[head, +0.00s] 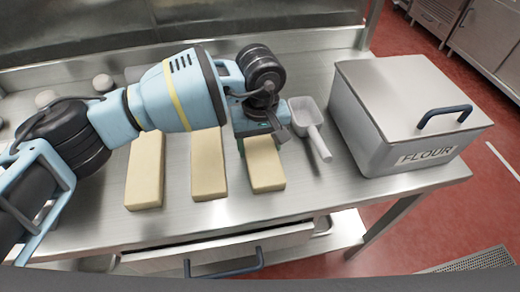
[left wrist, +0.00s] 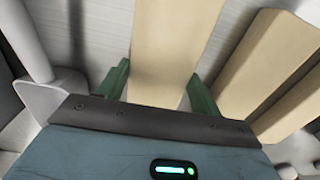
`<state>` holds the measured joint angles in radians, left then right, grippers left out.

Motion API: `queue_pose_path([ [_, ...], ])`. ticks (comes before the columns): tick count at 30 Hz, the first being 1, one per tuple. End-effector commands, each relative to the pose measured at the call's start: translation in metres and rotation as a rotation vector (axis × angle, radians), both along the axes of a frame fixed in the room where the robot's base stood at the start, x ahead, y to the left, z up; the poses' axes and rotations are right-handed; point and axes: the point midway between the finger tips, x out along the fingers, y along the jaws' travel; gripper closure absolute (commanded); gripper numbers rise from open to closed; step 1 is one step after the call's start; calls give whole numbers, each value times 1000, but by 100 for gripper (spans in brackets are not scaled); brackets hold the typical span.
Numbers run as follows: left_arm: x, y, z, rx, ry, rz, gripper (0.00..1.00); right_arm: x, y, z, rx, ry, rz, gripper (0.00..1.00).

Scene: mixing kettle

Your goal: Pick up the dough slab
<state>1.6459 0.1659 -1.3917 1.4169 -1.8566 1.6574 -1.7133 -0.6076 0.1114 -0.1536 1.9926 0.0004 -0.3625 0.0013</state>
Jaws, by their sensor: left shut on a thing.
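Three pale dough slabs lie side by side on the steel table. The right-hand dough slab (head: 266,172) has its far end under my left gripper (head: 262,138). In the left wrist view this slab (left wrist: 172,45) runs between the two green fingers of the left gripper (left wrist: 160,88), which is shut on it. The slab appears to be at table level; I cannot tell if it is clear of the surface. The middle slab (head: 209,170) and left slab (head: 146,175) lie apart to its left. My right gripper is not in view.
A white scoop (head: 309,120) lies just right of the gripper. The lidded flour bin (head: 400,110) stands at the table's right end. Small pale balls (head: 103,82) sit at the back left. A drawer handle (head: 225,268) is below the front edge.

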Motion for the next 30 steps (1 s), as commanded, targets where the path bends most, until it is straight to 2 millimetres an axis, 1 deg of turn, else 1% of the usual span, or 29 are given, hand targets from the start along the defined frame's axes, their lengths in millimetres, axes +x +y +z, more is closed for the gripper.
queue_pose_path([
  [7, 0, 0, 2, -2, -1, 0, 73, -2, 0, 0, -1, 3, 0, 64],
  [10, 1, -1, 7, -3, -3, -1, 73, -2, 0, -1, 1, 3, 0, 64],
  [14, 1, -1, 20, -3, -3, -2, 73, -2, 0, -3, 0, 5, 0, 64],
  [17, 1, -1, 35, -3, -3, -1, 73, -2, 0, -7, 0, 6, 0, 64],
  [23, -34, -24, 38, -3, 0, -9, 73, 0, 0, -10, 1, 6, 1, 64],
  [30, -83, -56, 44, -3, 0, -8, 73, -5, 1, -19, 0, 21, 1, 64],
])
